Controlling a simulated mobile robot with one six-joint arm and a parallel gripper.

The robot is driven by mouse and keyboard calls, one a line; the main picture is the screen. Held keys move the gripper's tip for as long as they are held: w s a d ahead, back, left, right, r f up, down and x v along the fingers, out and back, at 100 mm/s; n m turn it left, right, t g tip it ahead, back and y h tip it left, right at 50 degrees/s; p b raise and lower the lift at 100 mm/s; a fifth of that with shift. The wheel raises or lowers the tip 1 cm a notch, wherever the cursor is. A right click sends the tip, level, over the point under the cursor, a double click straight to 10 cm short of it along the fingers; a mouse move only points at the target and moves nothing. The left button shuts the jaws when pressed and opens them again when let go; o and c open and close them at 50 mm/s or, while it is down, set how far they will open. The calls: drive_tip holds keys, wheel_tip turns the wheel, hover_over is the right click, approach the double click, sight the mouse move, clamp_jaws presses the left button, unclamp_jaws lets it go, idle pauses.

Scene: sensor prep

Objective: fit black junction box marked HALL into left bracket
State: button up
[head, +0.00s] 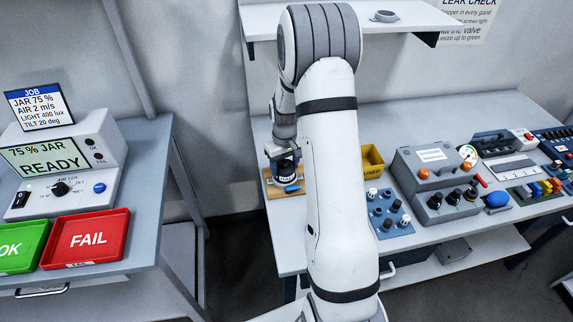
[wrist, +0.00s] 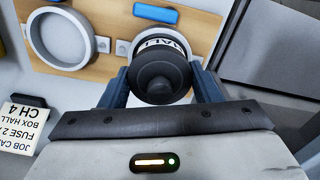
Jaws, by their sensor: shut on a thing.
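The black junction box (wrist: 160,72) is round, with a stepped dark cap and a white band reading HALL. My gripper (wrist: 163,85) is shut on it, one finger on each side. In the head view the box (head: 287,172) is at the end of my arm, over the wooden board (head: 272,191). In the wrist view an empty grey-white ring bracket (wrist: 88,42) is on the board (wrist: 204,24), left of the box. A small pale rim shows beside the box, mostly hidden behind it. I cannot tell whether the box is seated or above the board.
A blue piece (wrist: 157,13) lies on the board near the box. A job card (wrist: 22,125) stands at the left of the wrist view. A yellow bin (head: 373,160), a blue knob panel (head: 389,213) and a grey control box (head: 437,180) stand to the right on the bench.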

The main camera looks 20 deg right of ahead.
drive_tip(key=shift+f+b, duration=0.4)
drive_tip(key=shift+f, duration=0.05)
idle(0.3)
drive_tip(key=o, duration=0.9)
drive_tip(key=shift+r+p, duration=2.05)
drive_tip(key=shift+r, duration=1.5)
